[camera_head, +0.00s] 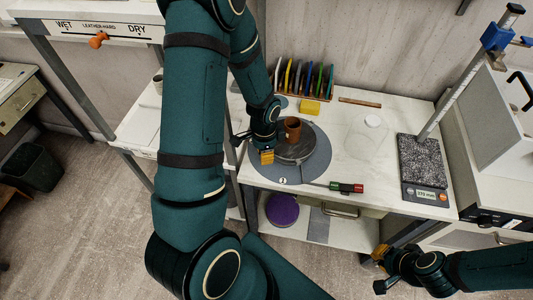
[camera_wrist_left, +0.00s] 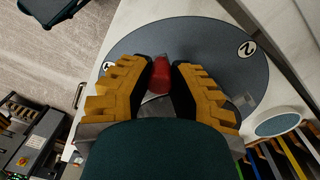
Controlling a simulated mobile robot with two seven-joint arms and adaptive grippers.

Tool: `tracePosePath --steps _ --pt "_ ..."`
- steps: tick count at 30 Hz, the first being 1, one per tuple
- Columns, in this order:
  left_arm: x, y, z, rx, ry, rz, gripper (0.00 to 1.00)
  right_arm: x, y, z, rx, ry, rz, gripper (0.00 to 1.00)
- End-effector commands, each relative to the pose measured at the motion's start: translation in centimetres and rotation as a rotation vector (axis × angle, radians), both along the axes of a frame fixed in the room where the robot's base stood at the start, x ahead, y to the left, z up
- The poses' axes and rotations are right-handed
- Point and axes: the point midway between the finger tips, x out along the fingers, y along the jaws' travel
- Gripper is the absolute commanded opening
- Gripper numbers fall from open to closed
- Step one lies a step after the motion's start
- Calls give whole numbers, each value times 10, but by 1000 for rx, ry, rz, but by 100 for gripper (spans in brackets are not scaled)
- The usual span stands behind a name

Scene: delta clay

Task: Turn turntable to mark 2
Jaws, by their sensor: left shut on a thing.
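The turntable's dark round top (camera_head: 297,153) sits on a wider grey disc (camera_head: 313,171) on the white table. A brown mug (camera_head: 292,130) stands on it. My left gripper (camera_head: 266,157) is low over the disc's left side. In the left wrist view, its yellow fingers (camera_wrist_left: 160,82) are shut on a red rounded piece (camera_wrist_left: 160,72), like a handle. How this joins the turntable is hidden. Mark 2 (camera_wrist_left: 247,48) is on the grey disc, right of the fingers in that view. Another mark (camera_head: 282,181) is at the disc's front. My right gripper (camera_head: 380,269) is away at the lower right; its opening is unclear.
A red and green tool (camera_head: 346,187) lies at the table's front edge. A rack of coloured tools (camera_head: 302,79) and a yellow block (camera_head: 309,106) are behind the turntable. The table between turntable and scale is mostly clear.

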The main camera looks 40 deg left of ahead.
Motion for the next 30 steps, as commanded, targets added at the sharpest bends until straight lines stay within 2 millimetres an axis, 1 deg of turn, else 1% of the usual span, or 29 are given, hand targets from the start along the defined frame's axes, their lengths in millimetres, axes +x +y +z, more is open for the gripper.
tracePosePath --steps 4,5,6,7,16,19,23,30 --pt "1 0 0 1 -4 2 0 0 0 0 0 0 0 0" --pt "1 0 0 1 -3 2 31 0 0 0 0 0 0 0" --pt "1 0 0 1 -3 2 45 0 0 0 0 0 0 0" --pt "1 0 0 1 -3 2 55 0 0 0 0 0 0 0" --pt "1 0 1 0 -1 2 55 0 0 0 0 0 0 0" --pt "1 0 6 0 -3 2 55 0 0 0 0 0 0 0" --pt "2 1 22 1 -6 2 55 0 0 0 0 0 0 0" --pt "3 2 58 2 -6 2 55 0 0 0 0 0 0 0"
